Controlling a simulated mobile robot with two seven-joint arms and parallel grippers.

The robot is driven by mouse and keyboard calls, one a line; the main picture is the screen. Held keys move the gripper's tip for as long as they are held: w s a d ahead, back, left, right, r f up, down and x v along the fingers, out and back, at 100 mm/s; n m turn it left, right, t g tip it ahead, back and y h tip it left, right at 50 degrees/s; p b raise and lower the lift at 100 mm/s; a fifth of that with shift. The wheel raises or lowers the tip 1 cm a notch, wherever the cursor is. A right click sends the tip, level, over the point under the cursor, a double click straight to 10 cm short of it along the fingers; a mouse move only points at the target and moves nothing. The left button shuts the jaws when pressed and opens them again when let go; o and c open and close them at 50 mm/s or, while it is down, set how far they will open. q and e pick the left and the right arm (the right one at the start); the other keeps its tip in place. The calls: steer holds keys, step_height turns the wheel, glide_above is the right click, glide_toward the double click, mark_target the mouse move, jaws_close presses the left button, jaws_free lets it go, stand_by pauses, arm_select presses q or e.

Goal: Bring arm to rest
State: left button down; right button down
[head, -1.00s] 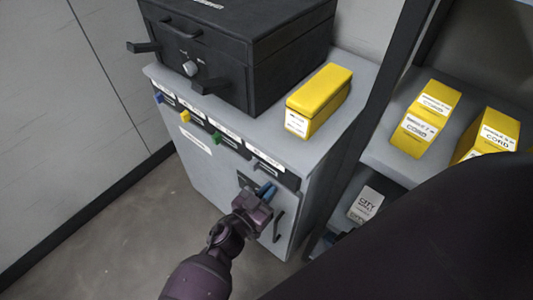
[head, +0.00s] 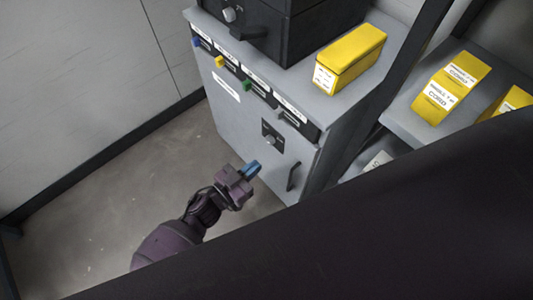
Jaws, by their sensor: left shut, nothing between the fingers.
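My left gripper (head: 252,168) is shut and empty, with blue fingertips. It hangs in front of the lower part of the grey cabinet (head: 235,120), left of the door handle, and looks apart from it. My left arm (head: 175,240) comes up from the bottom left. My right gripper does not show. A large dark shape fills the bottom right and hides what lies behind it.
The cabinet carries a black box (head: 275,40) and a yellow box (head: 350,58) on top. Its front has a dark knob plate (head: 272,140) and a handle (head: 293,176). Yellow cord boxes (head: 450,88) stand on a shelf at right. The floor (head: 110,200) at left is clear.

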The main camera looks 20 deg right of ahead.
arm_select(q)
steer(key=shift+s+a, duration=0.2)
steer(key=shift+a, duration=0.25)
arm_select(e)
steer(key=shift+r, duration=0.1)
arm_select(q)
steer(key=shift+f, duration=0.1)
